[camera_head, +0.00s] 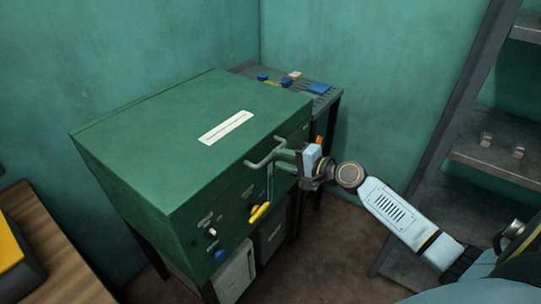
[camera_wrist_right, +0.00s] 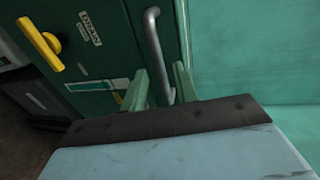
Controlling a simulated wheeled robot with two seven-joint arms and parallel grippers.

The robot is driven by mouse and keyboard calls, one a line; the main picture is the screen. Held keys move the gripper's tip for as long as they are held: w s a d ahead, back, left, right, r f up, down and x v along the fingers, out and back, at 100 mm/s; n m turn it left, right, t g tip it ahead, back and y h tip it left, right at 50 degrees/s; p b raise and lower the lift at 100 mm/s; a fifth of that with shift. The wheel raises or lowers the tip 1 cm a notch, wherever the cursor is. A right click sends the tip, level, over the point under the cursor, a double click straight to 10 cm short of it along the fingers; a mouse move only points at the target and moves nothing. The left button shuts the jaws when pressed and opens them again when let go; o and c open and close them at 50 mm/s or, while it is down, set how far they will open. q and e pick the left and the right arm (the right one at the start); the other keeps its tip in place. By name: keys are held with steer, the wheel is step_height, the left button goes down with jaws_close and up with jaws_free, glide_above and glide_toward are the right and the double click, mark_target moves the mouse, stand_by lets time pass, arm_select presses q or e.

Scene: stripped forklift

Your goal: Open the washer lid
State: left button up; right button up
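The washer (camera_head: 150,220) is a dark green cabinet in the middle of the head view. Its lid (camera_head: 180,110) lies flat and closed, with a white label on top. A grey bar handle (camera_head: 263,163) sticks out at the lid's front edge; it also shows in the right wrist view (camera_wrist_right: 153,35). My left gripper is not in view.
A yellow lever (camera_head: 259,212) and knobs sit on the washer's front. A dark side table (camera_head: 325,98) with small blue items stands behind it. Metal shelving (camera_head: 500,155) is at the right, a wooden surface (camera_head: 50,260) at lower left. Green walls close off the back.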

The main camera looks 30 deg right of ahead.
mark_target(272, 157)
steer(key=shift+x, duration=2.3)
jaws_close()
